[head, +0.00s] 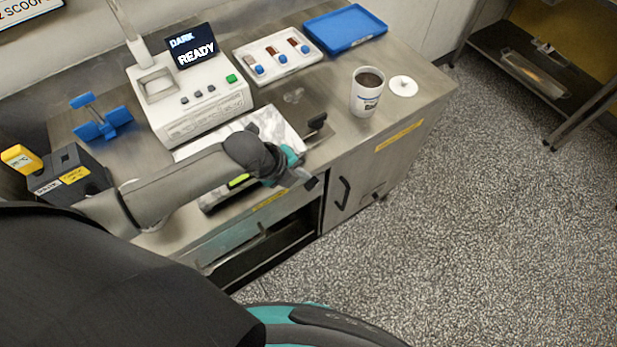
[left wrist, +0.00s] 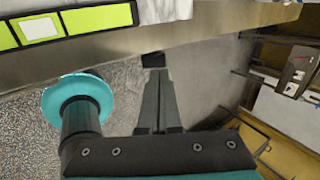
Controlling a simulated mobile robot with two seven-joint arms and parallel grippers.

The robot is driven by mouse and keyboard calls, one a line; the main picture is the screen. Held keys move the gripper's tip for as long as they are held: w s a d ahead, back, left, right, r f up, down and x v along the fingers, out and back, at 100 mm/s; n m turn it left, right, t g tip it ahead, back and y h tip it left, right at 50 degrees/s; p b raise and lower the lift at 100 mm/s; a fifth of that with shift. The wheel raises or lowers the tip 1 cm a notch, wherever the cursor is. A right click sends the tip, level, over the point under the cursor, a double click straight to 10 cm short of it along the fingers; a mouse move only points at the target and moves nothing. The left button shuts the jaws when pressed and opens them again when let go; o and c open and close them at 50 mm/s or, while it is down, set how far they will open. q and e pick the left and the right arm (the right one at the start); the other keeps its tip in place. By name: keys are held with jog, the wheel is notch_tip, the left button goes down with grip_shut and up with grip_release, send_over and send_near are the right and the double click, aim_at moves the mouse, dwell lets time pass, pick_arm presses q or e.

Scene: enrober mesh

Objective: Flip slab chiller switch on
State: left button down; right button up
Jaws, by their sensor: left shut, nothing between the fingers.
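A pale marble slab (head: 268,122) lies on the steel counter, partly hidden behind my left arm. I cannot make out the chiller switch for certain. A small dark fitting (head: 376,196) is on the cabinet front, too small to identify. My left gripper (head: 309,181) is shut and empty at the counter's front edge, in front of the slab, above the cabinet door handle. In the left wrist view the closed fingers (left wrist: 154,62) point toward the steel edge, and a yellow-green strip (left wrist: 95,18) shows at the upper left. My right gripper is not in view.
A white machine (head: 195,100) with a READY screen stands behind my left arm. The speckled floor (head: 480,220) on the right is clear.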

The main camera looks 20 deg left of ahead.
aim_at(314, 181)
pick_arm(q)
jog(key=shift+x, duration=1.95)
